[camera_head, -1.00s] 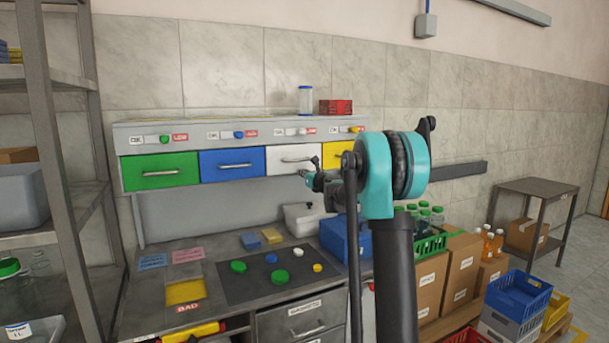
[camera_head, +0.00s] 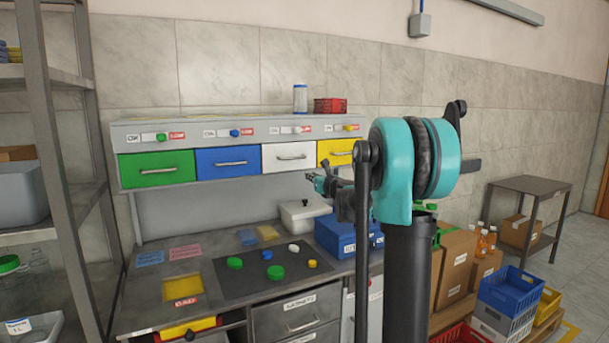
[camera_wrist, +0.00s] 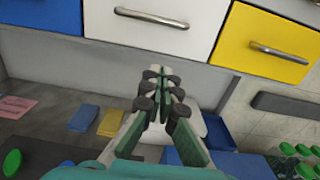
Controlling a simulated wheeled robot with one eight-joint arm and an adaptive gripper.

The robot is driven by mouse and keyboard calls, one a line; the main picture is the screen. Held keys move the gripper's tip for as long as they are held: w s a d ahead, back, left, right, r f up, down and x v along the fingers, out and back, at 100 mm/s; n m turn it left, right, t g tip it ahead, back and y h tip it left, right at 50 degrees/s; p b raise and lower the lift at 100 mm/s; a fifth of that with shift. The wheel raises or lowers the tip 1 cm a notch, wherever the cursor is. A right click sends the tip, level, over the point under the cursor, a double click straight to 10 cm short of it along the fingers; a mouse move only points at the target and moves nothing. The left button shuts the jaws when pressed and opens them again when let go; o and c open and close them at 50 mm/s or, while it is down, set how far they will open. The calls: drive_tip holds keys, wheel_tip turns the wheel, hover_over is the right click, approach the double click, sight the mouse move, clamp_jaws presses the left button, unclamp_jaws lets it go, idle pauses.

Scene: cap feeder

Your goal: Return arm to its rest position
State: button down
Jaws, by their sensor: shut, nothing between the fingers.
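My gripper (camera_head: 309,175) is in the air in front of the drawer row, just below the white drawer (camera_head: 290,156) in the head view. In the wrist view my gripper (camera_wrist: 160,73) has its fingers together and empty, with the white drawer (camera_wrist: 150,30) and its handle beyond. The arm is raised, and its large teal joint stands at the centre right of the head view. The green drawer (camera_head: 158,169), blue drawer (camera_head: 229,162) and yellow drawer (camera_head: 338,151) look closed, as does the white one.
The worktop has a dark mat (camera_head: 245,285) with several coloured caps. A blue box (camera_head: 335,236) and a white box (camera_head: 303,216) stand behind it.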

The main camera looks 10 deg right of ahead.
drive_tip(key=s+a+f+n+g, duration=0.4)
drive_tip(key=s+f+n, duration=0.55)
drive_tip(key=s, duration=0.35)
drive_tip(key=s+a+f+n+g, duration=0.4)
drive_tip(key=s+f+n, duration=0.55)
drive_tip(key=s, duration=0.35)
drive_tip(key=s+d+f+n+g+h, duration=0.1)
drive_tip(key=s+d+f+n+h, duration=0.1)
drive_tip(key=s, duration=0.6)
drive_tip(key=s+d+f+n+g+h, duration=0.1)
drive_tip(key=s+d+f+n+g, duration=0.1)
drive_tip(key=s+d+f+n, duration=0.2)
drive_tip(key=s+d+f+n+g+h, duration=0.2)
drive_tip(key=s+f+n, duration=0.5)
drive_tip(key=s+f, duration=0.3)
drive_tip(key=shift+s+d+h, duration=0.3)
drive_tip(key=shift+s+d, duration=0.1)
drive_tip(key=shift+s, duration=0.45)
drive_tip(key=shift+r, duration=0.1)
